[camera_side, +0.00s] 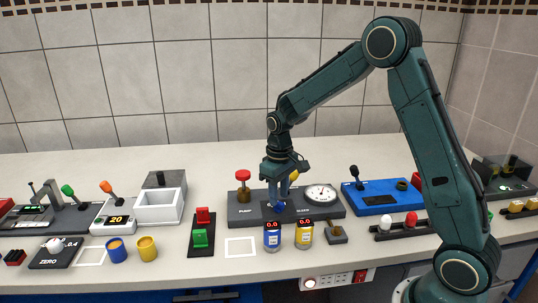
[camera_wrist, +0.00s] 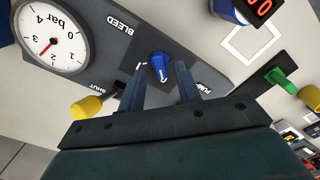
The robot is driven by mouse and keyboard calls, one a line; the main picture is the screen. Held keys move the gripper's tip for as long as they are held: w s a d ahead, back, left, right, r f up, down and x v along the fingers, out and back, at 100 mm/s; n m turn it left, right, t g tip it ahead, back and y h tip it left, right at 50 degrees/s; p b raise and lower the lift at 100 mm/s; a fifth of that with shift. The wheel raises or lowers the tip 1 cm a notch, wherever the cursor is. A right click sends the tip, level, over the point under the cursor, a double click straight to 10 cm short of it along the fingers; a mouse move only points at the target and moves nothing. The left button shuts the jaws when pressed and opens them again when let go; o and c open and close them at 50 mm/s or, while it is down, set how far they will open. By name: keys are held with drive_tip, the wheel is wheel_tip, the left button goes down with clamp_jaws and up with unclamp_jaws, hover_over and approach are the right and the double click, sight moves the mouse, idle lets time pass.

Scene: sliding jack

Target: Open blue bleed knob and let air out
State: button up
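My gripper (camera_wrist: 162,72) points down over the knob, one finger on each side. A gap shows between the knob and each finger, so the gripper is open. The white pressure gauge (camera_wrist: 50,38) has its red needle off zero, around the 2 mark. It also shows in the side view (camera_side: 320,194).
A red-topped pump plunger (camera_side: 243,178) stands left on the same grey block, and a yellow knob (camera_wrist: 86,107) is close to my gripper. Blue (camera_side: 272,238) and yellow (camera_side: 304,234) containers with red displays stand in front. A white outlined square (camera_side: 240,247) is clear.

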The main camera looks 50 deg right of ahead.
drive_tip(key=shift+f, duration=1.05)
drive_tip(key=shift+c, duration=0.2)
clamp_jaws()
